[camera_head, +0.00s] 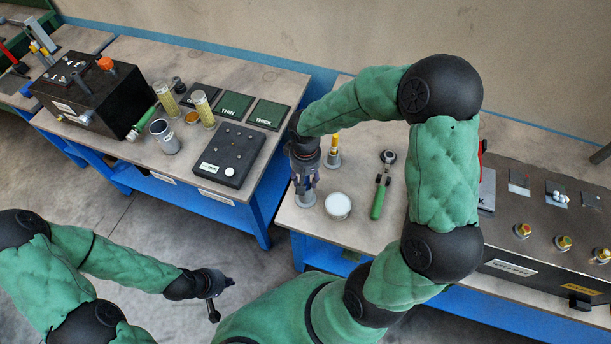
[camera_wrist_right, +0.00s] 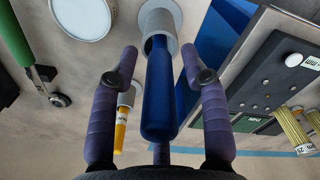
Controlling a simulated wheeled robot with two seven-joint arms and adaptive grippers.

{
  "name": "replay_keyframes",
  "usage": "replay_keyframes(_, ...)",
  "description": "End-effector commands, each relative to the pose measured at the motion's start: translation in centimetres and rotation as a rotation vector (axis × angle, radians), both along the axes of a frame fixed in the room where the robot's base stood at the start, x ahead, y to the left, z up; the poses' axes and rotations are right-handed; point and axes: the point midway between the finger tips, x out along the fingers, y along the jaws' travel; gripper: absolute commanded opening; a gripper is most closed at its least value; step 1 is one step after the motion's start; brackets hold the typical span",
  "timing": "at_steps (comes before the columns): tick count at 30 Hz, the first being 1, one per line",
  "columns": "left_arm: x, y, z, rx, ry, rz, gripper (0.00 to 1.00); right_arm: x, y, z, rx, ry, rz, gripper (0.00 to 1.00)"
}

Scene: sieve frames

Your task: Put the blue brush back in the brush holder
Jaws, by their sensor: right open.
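The blue brush (camera_wrist_right: 158,95) stands in a grey tube-shaped holder (camera_wrist_right: 172,14) in the right wrist view, its handle pointing toward the camera. My right gripper (camera_wrist_right: 156,65) is open, with one purple finger on each side of the handle and gaps between. In the head view my right gripper (camera_head: 305,185) points down over the right table and hides most of the blue brush. A yellow-handled brush (camera_wrist_right: 120,132) stands in a second holder (camera_wrist_right: 126,97), also seen in the head view (camera_head: 333,162). My left gripper (camera_head: 222,299) is open and empty, away from the tables.
A white round pot (camera_head: 338,206) stands beside the right gripper. A green-handled tool (camera_head: 379,195) lies to its right. A black panel box (camera_head: 540,240) fills the right side. The left table holds a black button box (camera_head: 231,155) and THIN and THICK mats (camera_head: 268,114). A floor gap separates the tables.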

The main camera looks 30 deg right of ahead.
Motion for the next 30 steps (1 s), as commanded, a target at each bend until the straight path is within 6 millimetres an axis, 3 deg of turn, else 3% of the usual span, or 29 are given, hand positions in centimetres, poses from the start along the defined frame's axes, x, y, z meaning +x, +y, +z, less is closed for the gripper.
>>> replay_keyframes(5, 0.0, 0.0, 0.5, 0.0, 0.0, 0.0, 0.0, 0.1, 0.0, 1.4, -0.001, -0.003, 0.0, 0.46)
replay_keyframes(19, 0.0, 0.0, 1.8, 0.0, 0.0, 0.0, 0.0, 0.1, 0.0, 10.2, 0.0, -0.003, 0.001, 0.46)
replay_keyframes(24, 0.0, 0.0, 2.0, 0.0, 0.0, 0.0, 0.0, 0.1, 0.0, 11.8, 0.0, -0.001, -0.001, 0.46)
replay_keyframes(30, 0.0, 0.0, 2.0, 0.0, 0.0, 0.0, 0.0, 0.1, 0.0, 12.3, 0.0, 0.0, 0.0, 0.46)
